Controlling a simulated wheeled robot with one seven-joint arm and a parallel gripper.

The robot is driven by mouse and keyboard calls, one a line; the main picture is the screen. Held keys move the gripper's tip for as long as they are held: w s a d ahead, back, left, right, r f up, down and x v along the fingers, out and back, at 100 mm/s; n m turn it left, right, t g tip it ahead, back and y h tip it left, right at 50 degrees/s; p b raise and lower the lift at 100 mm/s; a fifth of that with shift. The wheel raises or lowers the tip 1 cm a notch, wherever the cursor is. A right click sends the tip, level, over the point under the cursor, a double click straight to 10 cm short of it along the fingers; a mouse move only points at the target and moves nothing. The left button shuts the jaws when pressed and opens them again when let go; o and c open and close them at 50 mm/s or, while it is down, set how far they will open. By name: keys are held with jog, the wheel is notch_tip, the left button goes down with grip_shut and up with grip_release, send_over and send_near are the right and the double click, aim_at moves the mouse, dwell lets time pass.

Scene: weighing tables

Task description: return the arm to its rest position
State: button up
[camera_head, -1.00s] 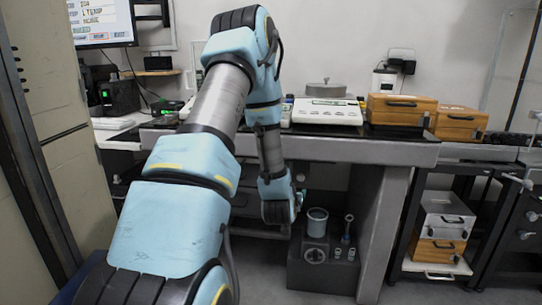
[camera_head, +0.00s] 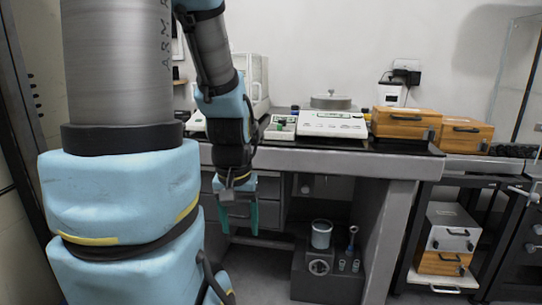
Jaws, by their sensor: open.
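My arm, light blue and grey, fills the left of the head view, with its upper links rising out of the top of the frame. Its forearm comes back down to my gripper (camera_head: 239,218), which points downward in front of the weighing table's drawers. The two teal fingers are apart, with nothing seen between them. The gripper hangs below the level of the tabletop, left of the dark block on the floor.
The weighing table (camera_head: 330,160) carries a white balance (camera_head: 333,124) and wooden boxes (camera_head: 405,123). Below it, a dark block (camera_head: 325,284) holds a grey cup (camera_head: 321,234) and small items. A rack (camera_head: 455,183) with stacked cases stands right. A dark frame edges the left.

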notch_tip(320, 180, up, 21)
jog(key=p, duration=1.9)
jog(key=shift+f, duration=0.15)
